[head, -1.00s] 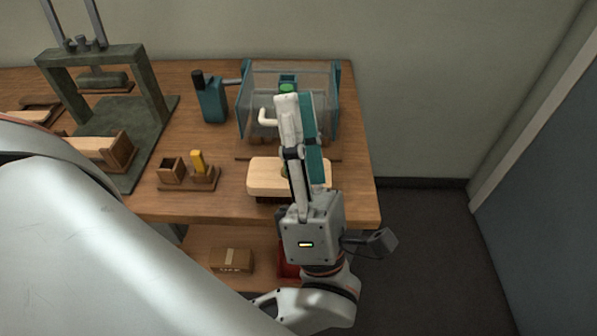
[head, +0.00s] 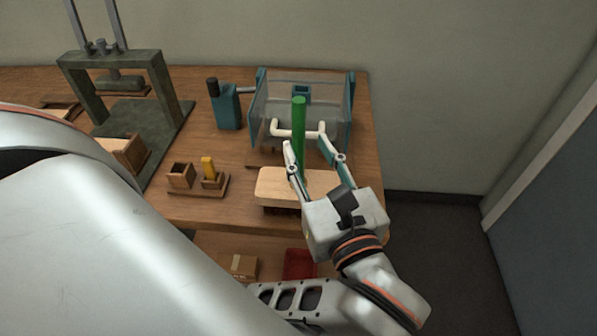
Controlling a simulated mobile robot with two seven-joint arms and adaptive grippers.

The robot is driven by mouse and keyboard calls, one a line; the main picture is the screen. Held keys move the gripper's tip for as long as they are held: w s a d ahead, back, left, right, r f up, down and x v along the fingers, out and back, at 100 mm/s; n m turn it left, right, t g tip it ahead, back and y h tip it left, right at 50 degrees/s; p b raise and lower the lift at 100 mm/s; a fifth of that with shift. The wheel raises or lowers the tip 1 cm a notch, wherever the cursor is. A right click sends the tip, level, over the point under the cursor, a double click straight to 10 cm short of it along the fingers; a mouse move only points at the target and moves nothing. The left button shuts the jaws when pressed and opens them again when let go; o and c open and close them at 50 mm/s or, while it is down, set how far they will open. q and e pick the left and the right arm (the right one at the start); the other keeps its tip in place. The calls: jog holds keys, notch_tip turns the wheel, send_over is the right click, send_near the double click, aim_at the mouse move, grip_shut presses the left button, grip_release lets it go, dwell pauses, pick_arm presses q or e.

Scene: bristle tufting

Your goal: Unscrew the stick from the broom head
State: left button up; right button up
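The broom head (head: 275,184) is a pale wooden block with dark bristles under it, near the front right of the workbench. A green stick (head: 299,115) stands upright from it. My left gripper (head: 306,140) is open, with one finger on each side of the stick and visible gaps to it at the tips. The left finger and the gripper body hide part of the broom head and the foot of the stick. I cannot tell whether a finger touches the stick lower down. My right gripper is not in view.
A teal bottle-like tool (head: 226,106), a small wooden holder (head: 200,189) and a green press (head: 165,85) stand to the left. A red bin (head: 299,263) sits below.

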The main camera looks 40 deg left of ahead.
aim_at(301, 137)
pick_arm(q)
jog(key=x, duration=0.5)
jog(key=shift+a+r, duration=0.1)
jog(key=shift+a, duration=0.1)
grip_shut()
